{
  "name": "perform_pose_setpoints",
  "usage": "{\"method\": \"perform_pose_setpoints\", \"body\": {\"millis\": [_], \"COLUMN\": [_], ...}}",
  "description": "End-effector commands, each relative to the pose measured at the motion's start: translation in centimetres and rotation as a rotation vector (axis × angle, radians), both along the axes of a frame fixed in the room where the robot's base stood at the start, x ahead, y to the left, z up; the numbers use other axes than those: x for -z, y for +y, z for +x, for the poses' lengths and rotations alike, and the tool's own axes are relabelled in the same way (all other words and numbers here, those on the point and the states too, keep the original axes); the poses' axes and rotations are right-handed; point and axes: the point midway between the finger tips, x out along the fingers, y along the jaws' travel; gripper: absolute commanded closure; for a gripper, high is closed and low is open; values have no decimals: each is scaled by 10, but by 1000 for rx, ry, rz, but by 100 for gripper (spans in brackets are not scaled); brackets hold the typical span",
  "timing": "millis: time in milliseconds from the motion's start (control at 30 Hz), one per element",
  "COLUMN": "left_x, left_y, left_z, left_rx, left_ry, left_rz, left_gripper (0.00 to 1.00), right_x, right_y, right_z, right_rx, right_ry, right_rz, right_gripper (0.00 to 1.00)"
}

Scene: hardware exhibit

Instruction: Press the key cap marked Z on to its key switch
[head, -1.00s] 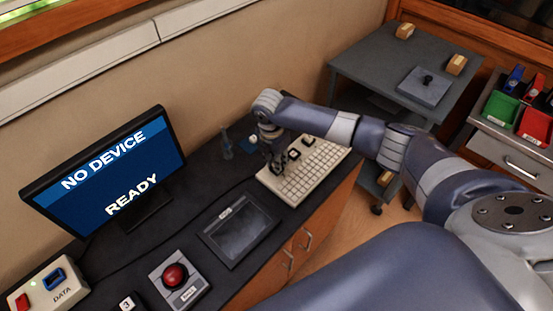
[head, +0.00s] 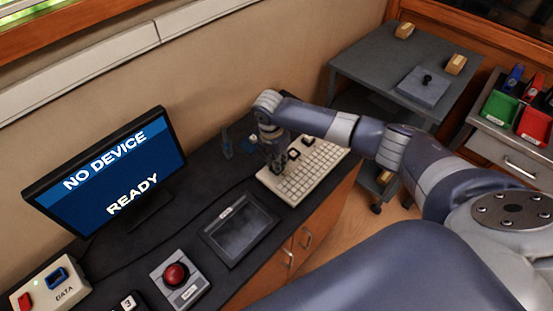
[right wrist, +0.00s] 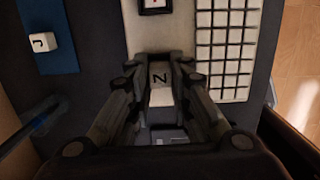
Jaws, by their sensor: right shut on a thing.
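My right gripper (head: 279,168) is over the left end of the pale keyboard (head: 318,172). In the right wrist view it (right wrist: 160,82) is shut on a white key cap marked Z (right wrist: 159,76), held between its fingertips. The key switch under the cap is hidden, and I cannot tell whether the cap touches it. Two dark square spots, one of them nearer (head: 294,154), show on the keyboard just right of the gripper. My left gripper is not in view.
A white cap marked J (right wrist: 43,42) lies on a blue mat (right wrist: 62,61) left of the keyboard. A grey cart (head: 385,60) stands beyond.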

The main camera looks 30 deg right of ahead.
Motion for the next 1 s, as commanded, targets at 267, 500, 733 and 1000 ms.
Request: {"method": "perform_pose_setpoints", "body": {"millis": [267,500,733,1000], "left_x": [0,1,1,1], "left_y": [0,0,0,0], "left_z": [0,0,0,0], "left_rx": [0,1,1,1], "left_ry": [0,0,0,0], "left_rz": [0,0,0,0], "left_gripper": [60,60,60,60], "right_x": [2,5,7,7], "right_y": [0,0,0,0], "right_z": [0,0,0,0], "right_rx": [0,0,0,0], "right_ry": [0,0,0,0], "right_rz": [0,0,0,0], "right_gripper": [88,88,88,57]}}
